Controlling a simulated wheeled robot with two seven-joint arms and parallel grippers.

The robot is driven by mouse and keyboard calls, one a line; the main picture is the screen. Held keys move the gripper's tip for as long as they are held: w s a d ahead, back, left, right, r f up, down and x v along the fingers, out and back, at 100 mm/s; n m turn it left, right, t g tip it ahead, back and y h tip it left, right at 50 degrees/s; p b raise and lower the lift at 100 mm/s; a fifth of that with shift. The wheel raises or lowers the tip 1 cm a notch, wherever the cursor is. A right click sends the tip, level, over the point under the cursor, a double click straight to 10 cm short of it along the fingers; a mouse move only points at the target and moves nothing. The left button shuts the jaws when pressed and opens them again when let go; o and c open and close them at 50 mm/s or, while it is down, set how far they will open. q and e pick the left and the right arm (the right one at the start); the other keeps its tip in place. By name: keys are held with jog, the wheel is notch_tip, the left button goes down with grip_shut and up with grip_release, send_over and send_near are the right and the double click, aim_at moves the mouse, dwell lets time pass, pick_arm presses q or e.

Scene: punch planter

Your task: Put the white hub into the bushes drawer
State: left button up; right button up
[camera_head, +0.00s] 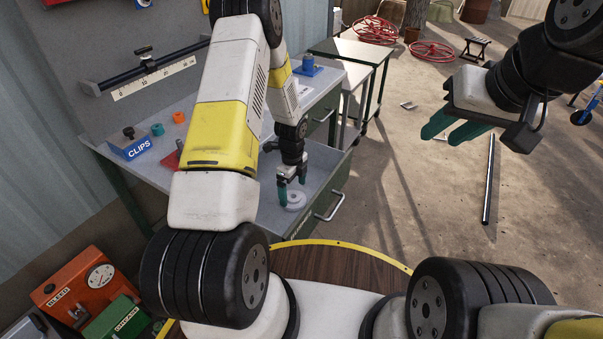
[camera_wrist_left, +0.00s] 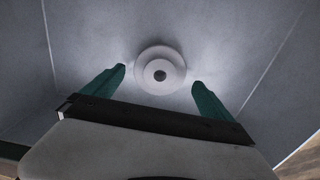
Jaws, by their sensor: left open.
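The white hub (camera_head: 296,204), a round flanged disc with a dark centre hole, lies on the grey floor of an open drawer (camera_head: 322,165). The drawer's front label is too small to read. My left gripper (camera_head: 292,194) points down over the hub and is open and empty. In the left wrist view the hub (camera_wrist_left: 160,70) shows between and just beyond the two teal fingertips (camera_wrist_left: 158,78), with a gap on each side. My right gripper (camera_head: 447,130) hangs away at the right over the floor, empty; its finger spacing is unclear.
The grey workbench (camera_head: 190,117) carries a blue CLIPS holder (camera_head: 132,146), small orange and teal parts, and a blue part (camera_head: 308,65) at the back. A red BLEED box (camera_head: 83,285) stands lower left.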

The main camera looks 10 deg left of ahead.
pick_arm(q)
jog(key=s+r+n+t, duration=0.1)
jog(key=s+r+n, duration=0.25)
jog(key=r, duration=0.75)
jog(key=s+r+n+t, duration=0.15)
jog(key=r+n, duration=0.25)
jog(key=r, duration=0.7)
jog(key=s+r+n+t, duration=0.1)
jog(key=s+r+n, duration=0.2)
jog(key=r, duration=0.8)
jog(key=s+d+r+n+t+h, duration=0.1)
jog(key=s+r+n, duration=0.4)
jog(key=s, duration=0.3)
jog(key=s+d+r+n+t+h, duration=0.1)
jog(key=s+r+n, duration=0.4)
jog(key=s, duration=0.3)
jog(key=shift+s+n+t, duration=0.15)
jog(key=shift+n+t, duration=0.2)
jog(key=shift+n, duration=0.1)
jog(key=shift+d+r, duration=0.1)
